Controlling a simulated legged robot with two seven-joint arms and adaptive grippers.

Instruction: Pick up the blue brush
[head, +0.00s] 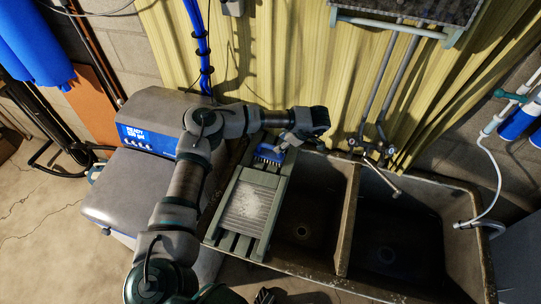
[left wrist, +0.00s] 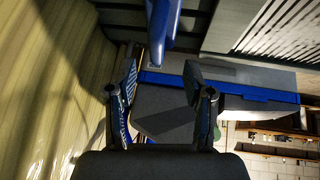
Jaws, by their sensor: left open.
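The blue brush (head: 270,154), with bristles along its lower side, is at the top end of the washboard (head: 243,206) by the sink. In the head view my left gripper (head: 284,143) is just above and beside the brush, partly covering it. In the left wrist view the two fingers of my left gripper (left wrist: 162,100) stand apart with nothing held between them. A blue part of the brush (left wrist: 162,28) shows ahead of the fingertips. Whether a finger touches the brush is unclear. My right gripper cannot be made out.
The double sink (head: 352,215) has two empty-looking basins right of the washboard. A faucet (head: 378,146) rises behind it. The grey softener (head: 160,190) with a blue label stands left. A yellow corrugated wall (head: 290,55) is close behind.

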